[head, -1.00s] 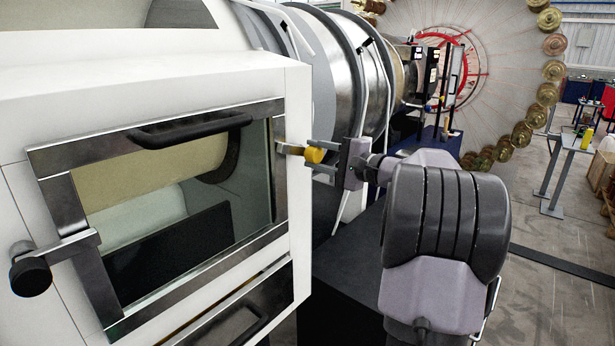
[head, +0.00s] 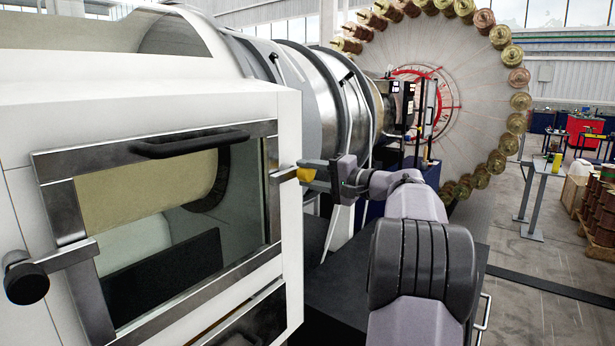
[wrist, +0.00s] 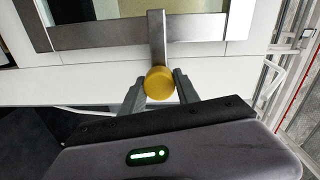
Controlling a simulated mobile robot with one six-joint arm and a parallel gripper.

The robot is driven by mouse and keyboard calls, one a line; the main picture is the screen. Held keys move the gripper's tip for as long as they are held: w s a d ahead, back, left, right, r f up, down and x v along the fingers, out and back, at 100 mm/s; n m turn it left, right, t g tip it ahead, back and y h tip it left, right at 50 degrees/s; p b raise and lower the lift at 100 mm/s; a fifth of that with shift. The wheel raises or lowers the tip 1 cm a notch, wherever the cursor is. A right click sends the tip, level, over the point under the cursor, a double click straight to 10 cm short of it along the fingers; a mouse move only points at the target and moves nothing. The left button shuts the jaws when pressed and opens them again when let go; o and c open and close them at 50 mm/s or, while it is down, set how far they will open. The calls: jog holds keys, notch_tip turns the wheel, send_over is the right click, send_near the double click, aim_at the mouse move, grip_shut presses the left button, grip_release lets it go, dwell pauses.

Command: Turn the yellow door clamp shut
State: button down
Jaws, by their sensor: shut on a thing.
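The yellow door clamp (head: 306,174) has a round yellow knob on a metal bar (head: 284,174) at the right edge of the white cabinet's glazed door (head: 50,161). In the wrist view the knob (wrist: 159,83) sits between my fingers, and its bar (wrist: 156,35) runs straight across the door's metal frame (wrist: 100,33). My gripper (head: 311,175) is shut on the knob from the right; it also shows in the wrist view (wrist: 158,79). The fingers partly hide the knob in the head view.
A black-knobbed clamp (head: 26,283) sits at the door's left edge, and a black handle (head: 190,143) spans its top. A metal drum (head: 320,95) and a large spool wheel (head: 470,60) stand behind. Open floor (head: 550,260) lies to the right.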

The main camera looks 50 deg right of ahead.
jog(key=shift+f, duration=0.1)
jog(key=c, duration=0.9)
grip_release()
jog(key=shift+s, duration=0.15)
jog(key=s+d+p, duration=0.1)
jog(key=s+p, duration=0.1)
jog(key=s, duration=1.5)
jog(key=shift+d+r+p, duration=0.15)
jog(key=shift+r+p, duration=0.15)
